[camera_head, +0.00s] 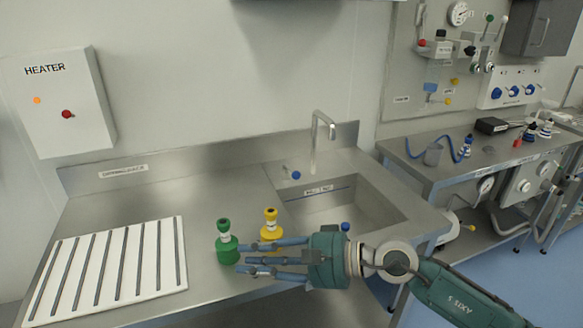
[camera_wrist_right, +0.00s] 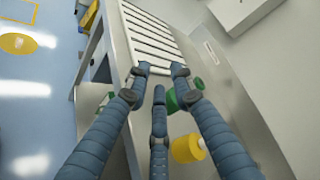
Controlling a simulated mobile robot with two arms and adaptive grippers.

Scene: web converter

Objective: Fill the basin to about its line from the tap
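The basin (camera_head: 325,205) is a steel sink set in the bench, right of centre in the head view. A dark line with a small label (camera_head: 318,190) runs along its back inner wall. I see no clear water in it, and my right arm hides part of its front. The tap (camera_head: 315,140) is a tall bent spout behind the basin. A small blue handle (camera_head: 294,174) is left of its foot. My right gripper (camera_head: 240,257) is open, its fingers pointing left over the bench front, left of the basin. The wrist view shows its spread fingers (camera_wrist_right: 160,75). My left gripper is not in view.
A green bottle (camera_head: 227,250) and a yellow bottle (camera_head: 270,222) stand close by my right fingers. A white slatted drainer (camera_head: 107,268) lies at left, below a heater box (camera_head: 65,100). A blue knob (camera_head: 345,226) shows at the basin's front. Another bench with equipment stands at right.

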